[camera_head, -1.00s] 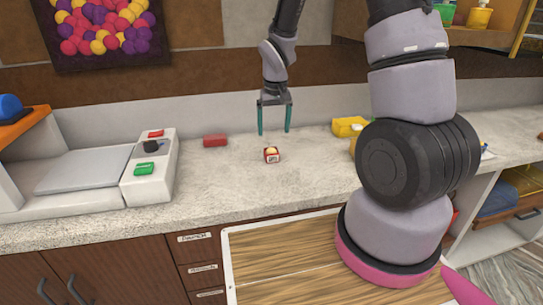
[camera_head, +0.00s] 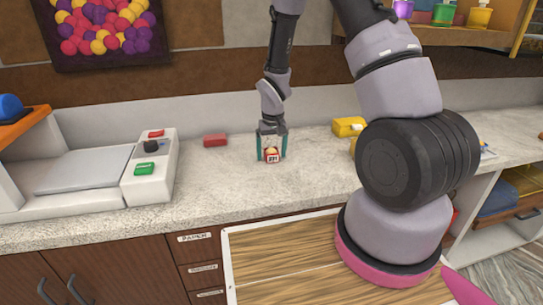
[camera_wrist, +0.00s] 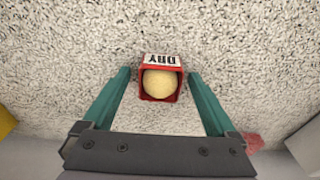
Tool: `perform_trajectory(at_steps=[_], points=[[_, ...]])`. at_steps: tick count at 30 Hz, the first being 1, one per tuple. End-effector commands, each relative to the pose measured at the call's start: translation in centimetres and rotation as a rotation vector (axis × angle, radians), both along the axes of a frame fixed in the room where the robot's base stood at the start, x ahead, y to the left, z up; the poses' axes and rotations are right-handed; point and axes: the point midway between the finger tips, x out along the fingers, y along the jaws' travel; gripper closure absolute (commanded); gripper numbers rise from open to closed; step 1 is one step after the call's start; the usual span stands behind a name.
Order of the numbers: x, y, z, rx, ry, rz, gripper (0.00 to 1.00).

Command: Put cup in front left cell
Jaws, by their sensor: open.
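A small red cup (camera_head: 272,159) stands upright on the counter, with a white label on its front and a pale yellow round filling on top. In the wrist view the cup (camera_wrist: 161,94) has a label reading "DRY", and the filling shows inside its square rim. My gripper (camera_head: 271,158) is down at the cup with one teal finger on each side. In the wrist view my gripper (camera_wrist: 160,74) is open, with clear gaps between both fingers and the cup. No tray with cells can be made out in these views.
A red block (camera_head: 215,140) lies left of the cup on the speckled counter (camera_head: 220,190). A scale (camera_head: 90,172) with a button panel stands further left. Yellow items (camera_head: 348,126) lie to the right, partly behind my arm. Counter around the cup is clear.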

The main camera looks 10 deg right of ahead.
Motion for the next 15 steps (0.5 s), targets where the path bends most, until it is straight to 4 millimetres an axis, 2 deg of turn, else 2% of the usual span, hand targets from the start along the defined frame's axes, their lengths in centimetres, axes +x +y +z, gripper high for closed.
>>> perform_trajectory(at_steps=[2, 5, 9, 11, 15], points=[[0.01, 0.00, 0.03, 0.000, 0.000, 0.000, 0.07], [0.00, 0.00, 0.04, 0.000, 0.000, 0.000, 0.42], [-0.01, 0.00, 0.05, 0.000, 0.000, 0.000, 0.95], [0.00, 0.00, 0.06, 0.000, 0.000, 0.000, 1.00], [0.00, 0.00, 0.07, 0.000, 0.000, 0.000, 1.00]])
